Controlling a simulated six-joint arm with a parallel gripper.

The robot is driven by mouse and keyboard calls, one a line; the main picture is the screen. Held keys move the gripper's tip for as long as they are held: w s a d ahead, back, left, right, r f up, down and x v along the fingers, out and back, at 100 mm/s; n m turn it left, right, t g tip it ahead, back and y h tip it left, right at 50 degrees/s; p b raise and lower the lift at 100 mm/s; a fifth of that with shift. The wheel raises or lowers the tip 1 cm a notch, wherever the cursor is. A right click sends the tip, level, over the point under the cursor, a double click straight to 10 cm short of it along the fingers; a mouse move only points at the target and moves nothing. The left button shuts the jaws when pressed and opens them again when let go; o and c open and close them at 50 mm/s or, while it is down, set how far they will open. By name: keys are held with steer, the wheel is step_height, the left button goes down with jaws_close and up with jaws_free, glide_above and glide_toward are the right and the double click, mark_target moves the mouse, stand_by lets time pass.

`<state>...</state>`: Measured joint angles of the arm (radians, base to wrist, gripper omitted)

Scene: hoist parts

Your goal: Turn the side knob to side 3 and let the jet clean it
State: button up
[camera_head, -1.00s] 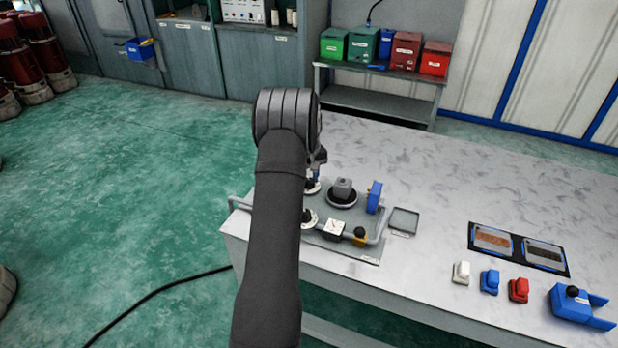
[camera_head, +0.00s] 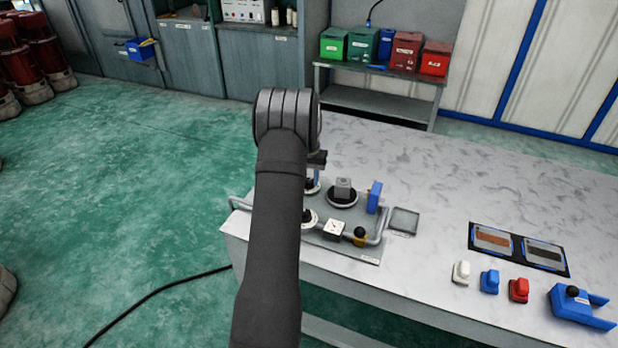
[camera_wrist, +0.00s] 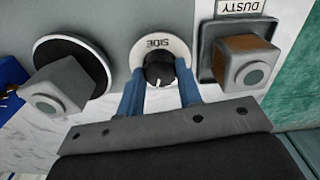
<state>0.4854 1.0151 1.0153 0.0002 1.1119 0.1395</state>
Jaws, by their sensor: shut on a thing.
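The side knob (camera_wrist: 160,72) is a black ribbed knob on a white disc marked SIDE, with a white pointer line toward my gripper in the wrist view. My gripper (camera_wrist: 160,84) has its two blue fingers on either side of the knob and is shut on it. A grey block (camera_wrist: 55,88) with a round face sits on a black round turntable (camera_wrist: 98,62) to the left; the block (camera_head: 343,186) also shows in the head view. A similar block with brown faces (camera_wrist: 246,63) sits in a tray marked DUSTY to the right. My arm hides part of the panel in the head view.
A blue upright part (camera_head: 374,197) stands right of the turntable. White, blue and red pieces (camera_head: 489,281) lie farther right. The table's middle is clear.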

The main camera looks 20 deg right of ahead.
steer(key=shift+m, duration=0.5)
steer(key=o, duration=1)
steer(key=shift+c, duration=0.2)
steer(key=shift+r, duration=0.15)
step_height(320, 180, up, 17)
